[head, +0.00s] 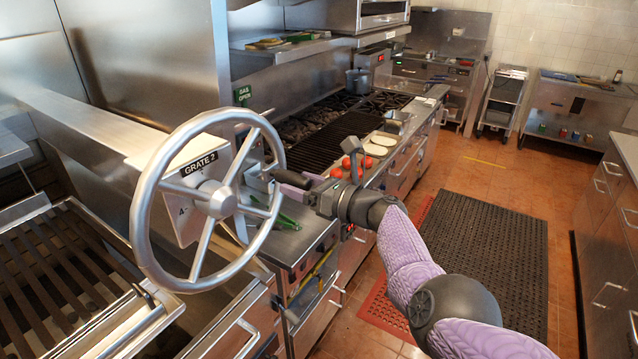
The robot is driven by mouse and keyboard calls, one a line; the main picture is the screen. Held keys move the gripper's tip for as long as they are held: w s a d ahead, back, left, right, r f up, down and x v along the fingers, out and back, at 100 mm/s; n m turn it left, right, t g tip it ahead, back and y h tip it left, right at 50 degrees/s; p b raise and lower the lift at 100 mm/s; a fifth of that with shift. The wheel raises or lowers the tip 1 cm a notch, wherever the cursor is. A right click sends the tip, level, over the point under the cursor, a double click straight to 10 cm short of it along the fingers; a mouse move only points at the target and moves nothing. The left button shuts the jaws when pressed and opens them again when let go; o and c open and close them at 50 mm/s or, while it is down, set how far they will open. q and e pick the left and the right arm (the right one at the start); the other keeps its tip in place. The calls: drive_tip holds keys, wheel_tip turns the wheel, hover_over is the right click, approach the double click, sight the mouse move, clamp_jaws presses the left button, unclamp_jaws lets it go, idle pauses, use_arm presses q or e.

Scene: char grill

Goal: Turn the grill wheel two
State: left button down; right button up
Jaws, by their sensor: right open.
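The grill wheel two is a large silver handwheel (148,215) with spokes and a round hub, in the left half of the head view. It stands upright in front of a white plate (176,222) marked "GRATE 2". My right gripper (274,184) is at the right side of the wheel's rim, with its arm coming in from the lower right. It is open. Its fingertips are small and partly overlap the rim in the picture, so I cannot tell whether they touch it. My left gripper is not in view.
A slatted grill grate (55,275) lies at lower left. Behind the wheel runs a cooking line with a black grill (325,145), tomatoes (338,172) and a pot (358,80). A black floor mat (490,240) lies in the open aisle at right.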

drive_tip(key=s+d+p, duration=0.1)
drive_tip(key=p, duration=0.1)
drive_tip(key=s+d+r+p, duration=0.1)
drive_tip(key=shift+d+p, duration=0.35)
drive_tip(key=shift+p, duration=0.05)
drive_tip(key=p, duration=0.2)
approach(310, 183)
drive_tip(key=x, duration=0.3)
drive_tip(key=shift+s+d+f, duration=0.1)
drive_tip(key=shift+s+f, duration=0.05)
drive_tip(key=shift+f, duration=0.25)
